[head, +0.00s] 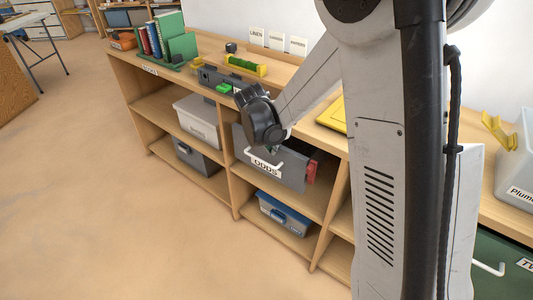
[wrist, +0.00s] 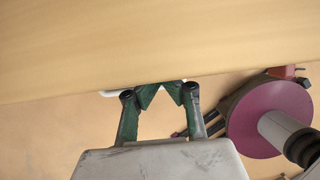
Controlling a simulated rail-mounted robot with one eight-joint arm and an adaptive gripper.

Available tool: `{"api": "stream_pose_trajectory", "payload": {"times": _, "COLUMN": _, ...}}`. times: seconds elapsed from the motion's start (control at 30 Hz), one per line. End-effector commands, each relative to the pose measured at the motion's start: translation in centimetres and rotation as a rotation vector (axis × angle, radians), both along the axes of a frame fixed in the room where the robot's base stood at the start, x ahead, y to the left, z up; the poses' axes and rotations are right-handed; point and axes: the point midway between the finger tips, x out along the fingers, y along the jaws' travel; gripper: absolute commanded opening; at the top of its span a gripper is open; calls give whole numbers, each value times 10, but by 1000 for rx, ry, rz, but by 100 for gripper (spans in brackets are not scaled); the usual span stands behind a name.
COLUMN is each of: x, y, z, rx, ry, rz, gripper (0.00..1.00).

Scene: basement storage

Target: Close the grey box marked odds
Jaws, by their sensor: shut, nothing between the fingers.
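The grey box marked ODDS (head: 290,176) is in the upper shelf row, in the bay right of the middle divider. It sticks out past the shelf front like a drawn-out drawer. A white handle (head: 257,161) runs across its front above the label. My gripper (head: 271,150) points down at the box front, close to the handle; the wrist hides part of the box. In the wrist view my gripper (wrist: 163,92) has its green fingers drawn together and empty. A white piece, likely the handle, shows beside the fingertips (wrist: 112,93). I cannot tell whether they touch it.
The wooden shelf top (wrist: 150,40) lies just beyond my fingers. On it stand books (head: 160,38), a green and yellow object (head: 245,66) and a yellow frame (head: 332,115). A blue-lidded bin (head: 285,212) is below. The floor in front is clear.

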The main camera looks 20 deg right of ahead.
Motion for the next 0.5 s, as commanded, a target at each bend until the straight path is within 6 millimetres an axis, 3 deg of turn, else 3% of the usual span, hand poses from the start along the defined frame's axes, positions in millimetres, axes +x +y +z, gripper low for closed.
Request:
{"api": "stream_pose_trajectory", "payload": {"times": 0.07, "x": 8, "y": -12, "z": 0, "rx": 0, "ry": 0, "rz": -3, "gripper": 0}}
{"api": "stream_pose_trajectory", "payload": {"times": 0.5, "x": -4, "y": 1, "z": 0, "rx": -1, "ry": -1, "rz": 0, "gripper": 0}}
